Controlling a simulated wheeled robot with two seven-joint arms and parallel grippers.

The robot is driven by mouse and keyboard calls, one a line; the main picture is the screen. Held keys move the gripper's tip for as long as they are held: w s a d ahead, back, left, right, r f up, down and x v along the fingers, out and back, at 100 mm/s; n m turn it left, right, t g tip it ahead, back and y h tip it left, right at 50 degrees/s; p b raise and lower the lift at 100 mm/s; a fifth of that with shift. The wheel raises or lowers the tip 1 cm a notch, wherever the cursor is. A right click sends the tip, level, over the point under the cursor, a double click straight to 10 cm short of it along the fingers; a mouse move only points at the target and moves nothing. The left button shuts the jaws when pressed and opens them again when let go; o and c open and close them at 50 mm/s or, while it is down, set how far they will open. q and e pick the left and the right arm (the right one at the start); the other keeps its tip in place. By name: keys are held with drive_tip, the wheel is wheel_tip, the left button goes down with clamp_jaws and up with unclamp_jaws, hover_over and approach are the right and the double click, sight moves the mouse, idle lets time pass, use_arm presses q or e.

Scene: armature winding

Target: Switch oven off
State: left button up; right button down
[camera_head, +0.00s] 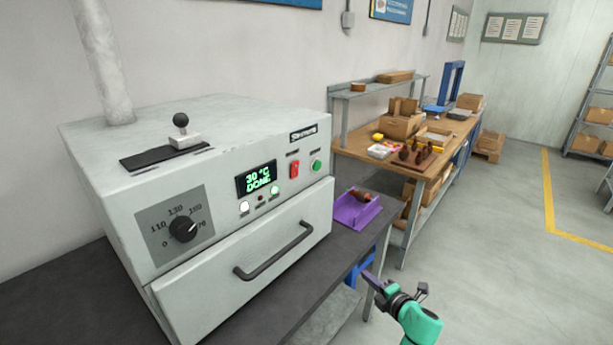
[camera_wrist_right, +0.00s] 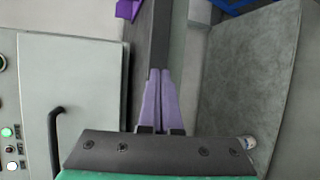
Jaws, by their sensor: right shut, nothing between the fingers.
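The oven (camera_head: 110,175) is a large light-grey box on a dark bench at the left of the head view. Its display (camera_head: 257,179) reads "30 °C DONE". A black temperature knob (camera_head: 183,229) is at the left of the front. The drawer with its black handle (camera_head: 273,252) looks shut. My right gripper (camera_head: 373,280) is shut and empty, in front of and right of the oven, apart from it. The oven front also shows in the right wrist view (camera_wrist_right: 85,75). My left gripper is not in view.
A purple tray (camera_head: 357,211) with a brownish part stands on the bench right of the oven. A wooden workbench (camera_head: 440,160) with boxes and parts stands farther back. The floor at the right (camera_head: 500,250) is clear. A shelf rack stands at the far right.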

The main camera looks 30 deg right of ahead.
wheel_tip(320, 180, up, 16)
drive_tip(key=w+n+t+y, duration=0.2)
drive_tip(key=w+n+t, duration=0.1)
drive_tip(key=n, duration=0.5)
drive_tip(key=s+a+r+n+y, duration=0.1)
drive_tip(key=a+r+n+y, duration=0.2)
drive_tip(key=r+n, duration=0.3)
drive_tip(key=a+r+n+t+y+b, duration=0.1)
drive_tip(key=a+r+n+y, duration=0.2)
drive_tip(key=a+r+n, duration=0.2)
wheel_tip(320, 180, up, 4)
drive_tip(key=n, duration=0.2)
drive_tip(key=shift+s+a+n, duration=0.25)
drive_tip(key=shift+s+n, duration=0.05)
drive_tip(key=shift+s, duration=0.1)
drive_tip(key=p, duration=0.7)
approach(297, 166)
drive_tip(key=x, duration=0.6)
drive_tip(key=shift+w+r, duration=0.15)
drive_tip(key=shift+r, duration=0.1)
drive_tip(key=shift+w+a+f, duration=0.1)
drive_tip(key=shift+w+f, duration=0.1)
drive_tip(key=shift+w, duration=0.1)
drive_tip(key=shift+b, duration=0.3)
